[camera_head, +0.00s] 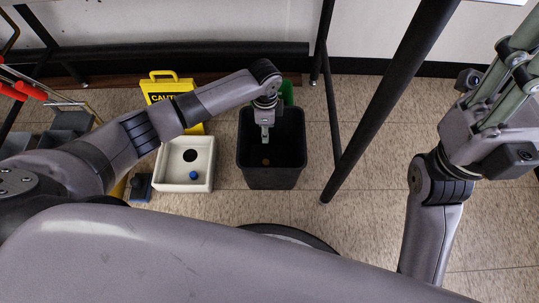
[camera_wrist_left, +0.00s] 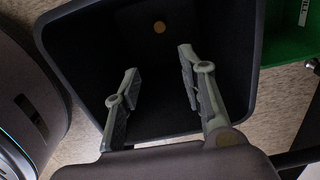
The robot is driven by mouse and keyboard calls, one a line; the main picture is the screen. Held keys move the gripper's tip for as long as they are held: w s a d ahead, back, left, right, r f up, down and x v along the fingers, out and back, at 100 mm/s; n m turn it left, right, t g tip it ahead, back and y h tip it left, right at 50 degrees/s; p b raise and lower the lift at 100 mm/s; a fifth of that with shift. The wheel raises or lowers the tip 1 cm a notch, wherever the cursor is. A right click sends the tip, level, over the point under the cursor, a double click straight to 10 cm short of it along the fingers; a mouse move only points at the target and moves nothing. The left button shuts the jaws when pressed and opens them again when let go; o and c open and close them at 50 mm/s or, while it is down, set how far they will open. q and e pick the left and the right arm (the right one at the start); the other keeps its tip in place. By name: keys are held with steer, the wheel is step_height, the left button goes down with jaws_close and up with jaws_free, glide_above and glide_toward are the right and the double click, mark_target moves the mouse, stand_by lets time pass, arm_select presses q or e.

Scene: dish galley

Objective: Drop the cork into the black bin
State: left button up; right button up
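The black bin (camera_head: 270,178) stands on the floor in the middle of the head view, and its inside fills much of the left wrist view (camera_wrist_left: 72,58). The cork (camera_wrist_left: 160,27) is a small tan disc shape lying inside the bin; it also shows in the head view (camera_head: 265,161). My left gripper (camera_wrist_left: 158,78) is above the bin's mouth, fingers pointing in, open and empty, apart from the cork. My right gripper (camera_head: 508,95) is at the upper right of the head view, away from the bin; its fingertips are out of frame or unclear.
A white box (camera_head: 205,180) with a dark hole and a blue ball (camera_head: 193,175) stands left of the bin. A yellow caution sign (camera_head: 168,86) is behind it. A green bin (camera_wrist_left: 290,38) is beside the black one. Dark table legs (camera_head: 333,130) stand to the right.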

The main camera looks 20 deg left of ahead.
arm_select(q)
steer(key=shift+o, duration=0.7)
steer(key=shift+r, duration=0.1)
step_height(320, 180, up, 12)
stand_by(0.4)
